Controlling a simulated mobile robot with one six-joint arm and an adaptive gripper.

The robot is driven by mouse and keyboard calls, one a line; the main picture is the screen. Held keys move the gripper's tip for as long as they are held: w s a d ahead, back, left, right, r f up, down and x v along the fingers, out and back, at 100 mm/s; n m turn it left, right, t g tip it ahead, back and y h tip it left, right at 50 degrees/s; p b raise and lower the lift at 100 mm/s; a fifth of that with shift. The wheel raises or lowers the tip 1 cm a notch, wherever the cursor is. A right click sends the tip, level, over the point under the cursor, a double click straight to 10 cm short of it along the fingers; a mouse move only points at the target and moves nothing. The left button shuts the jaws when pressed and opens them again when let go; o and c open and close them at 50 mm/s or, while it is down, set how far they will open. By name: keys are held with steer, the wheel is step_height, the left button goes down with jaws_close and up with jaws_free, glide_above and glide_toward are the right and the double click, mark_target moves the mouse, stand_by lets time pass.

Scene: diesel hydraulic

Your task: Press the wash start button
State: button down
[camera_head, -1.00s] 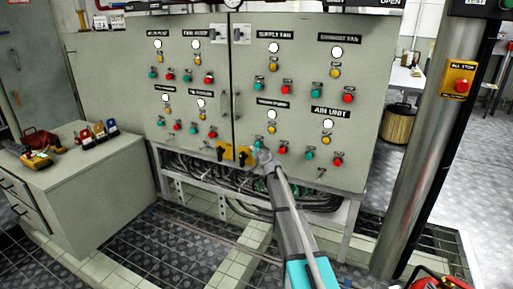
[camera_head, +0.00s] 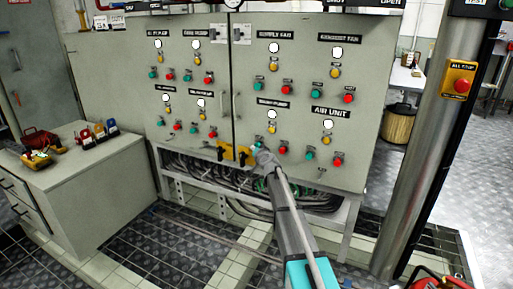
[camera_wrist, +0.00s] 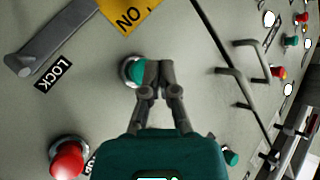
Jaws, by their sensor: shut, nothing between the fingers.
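A green button (camera_wrist: 137,72) in a metal ring shows in the wrist view, with a red button (camera_wrist: 67,160) at lower left. In the head view the green button (camera_head: 258,145) is at the lower part of the right cabinet door, below a label (camera_head: 272,102) too small to read surely. My gripper (camera_wrist: 153,72) is shut and empty. Its fingertips overlap the right side of the green button; I cannot tell whether they touch it. My gripper also shows in the head view (camera_head: 263,156), in front of the panel.
The grey cabinet (camera_head: 300,90) carries several other green, red and yellow buttons and lamps. Yellow-plated lock handles (camera_head: 226,152) sit just left of my gripper. A metal post (camera_head: 425,140) with an all-stop button stands at right. A bench (camera_head: 80,165) stands at left.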

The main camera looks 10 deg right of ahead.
steer(key=shift+w+d, duration=0.55)
steer(key=shift+w, duration=0.25)
stand_by(1.4)
steer(key=shift+s, duration=0.15)
stand_by(0.3)
steer(key=shift+s+a, duration=0.55)
steer(key=shift+s, duration=0.1)
steer(key=shift+s, duration=0.1)
steer(key=shift+s+a, duration=0.75)
steer(key=shift+s, duration=0.25)
steer(key=shift+s+a, duration=0.75)
steer(key=shift+s, duration=0.2)
